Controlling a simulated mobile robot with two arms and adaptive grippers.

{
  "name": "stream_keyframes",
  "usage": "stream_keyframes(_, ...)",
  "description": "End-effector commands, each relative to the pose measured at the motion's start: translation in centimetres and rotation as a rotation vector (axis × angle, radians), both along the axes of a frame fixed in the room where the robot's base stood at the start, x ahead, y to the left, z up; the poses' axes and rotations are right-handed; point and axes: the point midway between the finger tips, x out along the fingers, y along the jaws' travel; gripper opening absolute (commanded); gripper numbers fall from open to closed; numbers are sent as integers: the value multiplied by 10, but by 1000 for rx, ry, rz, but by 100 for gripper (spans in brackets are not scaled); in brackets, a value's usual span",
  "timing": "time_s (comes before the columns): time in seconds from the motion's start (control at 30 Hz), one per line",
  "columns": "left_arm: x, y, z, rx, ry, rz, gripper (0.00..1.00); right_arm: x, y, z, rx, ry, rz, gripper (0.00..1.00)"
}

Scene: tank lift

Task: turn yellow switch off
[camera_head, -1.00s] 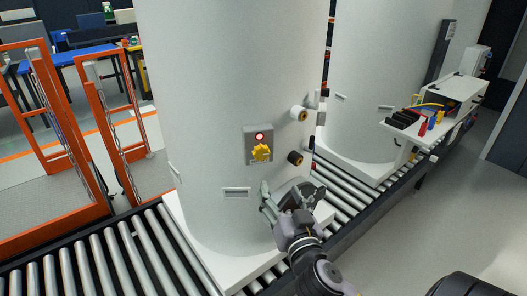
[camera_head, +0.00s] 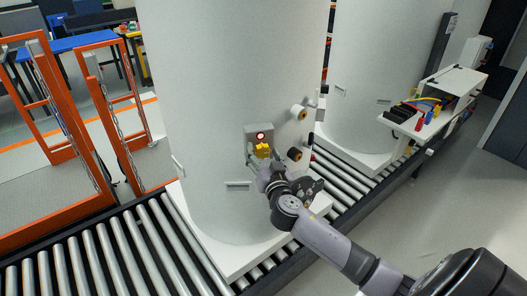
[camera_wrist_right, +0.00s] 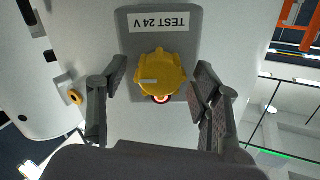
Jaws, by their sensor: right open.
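The yellow switch (camera_head: 262,150) is a lobed knob on a grey panel (camera_head: 251,140) on the front of the large white tank (camera_head: 235,80). A red lit lamp (camera_head: 260,136) sits just above it. In the right wrist view the yellow switch (camera_wrist_right: 160,72) shows upside down between the fingers, with a white mark on its left side and the label "TEST 24 V" (camera_wrist_right: 158,22) beyond it. My right gripper (camera_wrist_right: 158,88) is open, one finger on each side of the switch, with gaps visible. In the head view my right gripper (camera_head: 264,165) is at the switch, partly covering it. My left gripper is not in view.
The tank stands on a roller conveyor (camera_head: 110,250). A second white tank (camera_head: 375,70) and a small bench (camera_head: 440,105) stand at right. Orange frames (camera_head: 65,120) stand at left.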

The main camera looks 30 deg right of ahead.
Motion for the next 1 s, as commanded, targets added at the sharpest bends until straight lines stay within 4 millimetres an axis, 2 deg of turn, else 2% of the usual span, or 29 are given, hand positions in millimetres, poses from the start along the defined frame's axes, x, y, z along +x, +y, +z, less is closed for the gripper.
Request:
stream_keyframes(0.27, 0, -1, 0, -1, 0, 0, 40, 1, -1, 0, -1, 0, 0, 59)
stream_keyframes(1.0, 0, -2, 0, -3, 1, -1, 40, 1, -1, 0, -1, 1, -1, 11)
